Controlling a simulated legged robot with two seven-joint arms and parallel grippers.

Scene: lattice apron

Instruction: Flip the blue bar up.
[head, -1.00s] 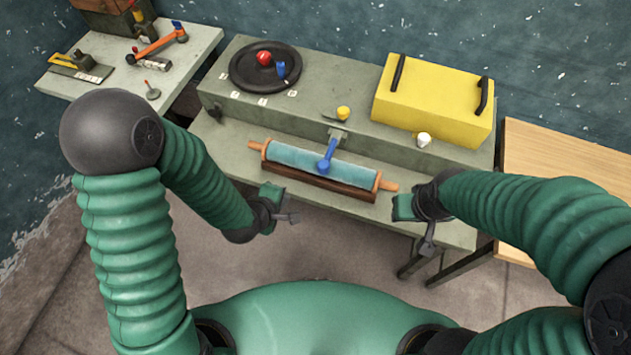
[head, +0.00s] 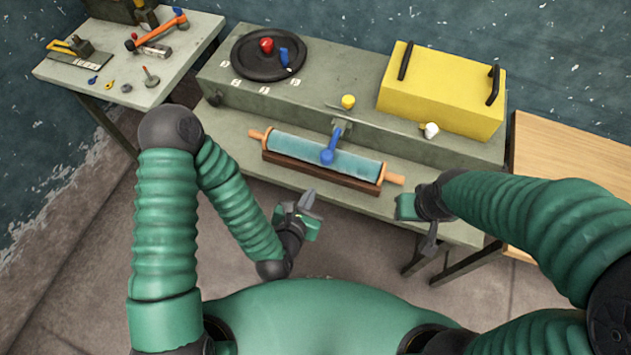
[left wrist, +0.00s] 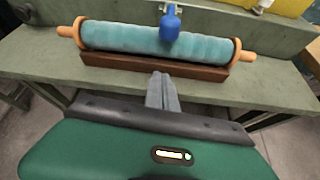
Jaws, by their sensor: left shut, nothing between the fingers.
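The blue bar (head: 331,146) is a short lever with a round end. It comes from a mount on the front of the grey raised box and hangs down over the teal roller (head: 287,147). It also shows in the left wrist view (left wrist: 171,24), over the roller (left wrist: 120,38). My left gripper (head: 306,199) is shut and empty, in front of the bench edge and below the roller. Its closed fingers (left wrist: 162,90) point toward the roller, apart from the bar. My right gripper (head: 429,236) is by the bench's front right; its fingers are too small to judge.
The roller lies on a brown wooden cradle (head: 316,175). A yellow box with black handles (head: 440,90) and a black round plate (head: 250,65) stand on the raised grey box. A side table with tools (head: 140,85) is at left. A wooden table (head: 570,150) is at right.

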